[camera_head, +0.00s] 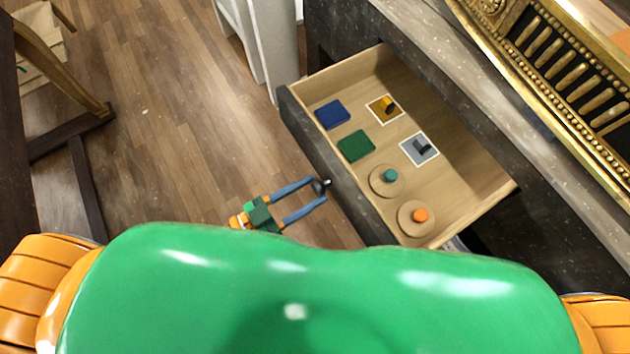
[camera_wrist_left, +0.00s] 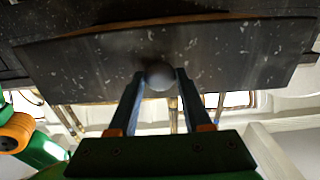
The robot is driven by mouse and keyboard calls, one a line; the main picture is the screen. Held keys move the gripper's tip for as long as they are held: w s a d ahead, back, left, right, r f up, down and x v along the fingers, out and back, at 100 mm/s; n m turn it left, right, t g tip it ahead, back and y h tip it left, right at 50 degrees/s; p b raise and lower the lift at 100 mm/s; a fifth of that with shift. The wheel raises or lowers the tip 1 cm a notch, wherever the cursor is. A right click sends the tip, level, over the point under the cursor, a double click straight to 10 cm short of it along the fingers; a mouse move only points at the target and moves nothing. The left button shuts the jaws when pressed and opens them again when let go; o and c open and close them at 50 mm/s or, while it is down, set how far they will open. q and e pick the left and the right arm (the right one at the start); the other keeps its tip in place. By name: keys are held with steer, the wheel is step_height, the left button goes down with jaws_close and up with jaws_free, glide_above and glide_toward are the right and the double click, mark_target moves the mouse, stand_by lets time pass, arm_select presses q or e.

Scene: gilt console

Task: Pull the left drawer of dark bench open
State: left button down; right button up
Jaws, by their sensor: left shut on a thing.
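The left drawer (camera_head: 345,185) of the dark bench (camera_head: 420,50) stands pulled well out in the head view, with its pale wood inside showing. Its dark speckled front also fills the upper part of the left wrist view (camera_wrist_left: 220,65). My left gripper (camera_head: 318,190) is at the middle of the drawer front, shut on the round dark knob (camera_head: 321,186). In the left wrist view the two blue fingers hold the knob (camera_wrist_left: 160,76) from both sides. My right gripper is in neither view.
In the drawer lie a blue square (camera_head: 332,114), a green square (camera_head: 356,145), two small framed pieces and two round discs with teal and orange knobs (camera_head: 420,215). A gilt piece (camera_head: 560,60) stands on the bench. Wooden floor (camera_head: 190,130) lies clear left of the drawer.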

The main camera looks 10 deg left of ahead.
arm_select(q)
steer(key=shift+f, duration=0.1)
steer(key=shift+c, duration=1.8)
jaws_free()
steer(key=v, duration=0.7)
steer(key=shift+b, duration=0.35)
steer(key=shift+a, duration=0.1)
